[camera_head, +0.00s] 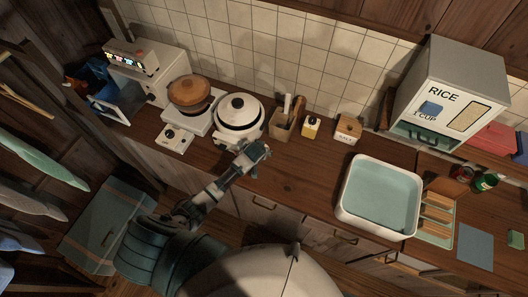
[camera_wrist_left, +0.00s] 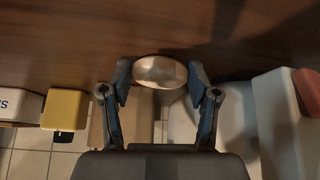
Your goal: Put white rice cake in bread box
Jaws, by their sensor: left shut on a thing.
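The white rice cake (camera_wrist_left: 159,71) is a pale, smooth oval between the fingertips of my left gripper (camera_wrist_left: 160,76) in the left wrist view. The fingers touch it on both sides. In the head view my left gripper (camera_head: 254,153) is over the wooden counter, just in front of the white lidded pot (camera_head: 238,112); the rice cake is not clearly visible there. I cannot tell for sure which container is the bread box. My right gripper is not in view.
A white basin (camera_head: 349,209) stands on the counter at right, beside a rice dispenser (camera_head: 440,90). A utensil holder (camera_head: 283,125), yellow box (camera_head: 311,127) and salt box (camera_head: 348,128) line the wall. Counter between pot and basin (camera_head: 300,175) is clear. A blue-grey chest (camera_head: 92,222) stands lower left.

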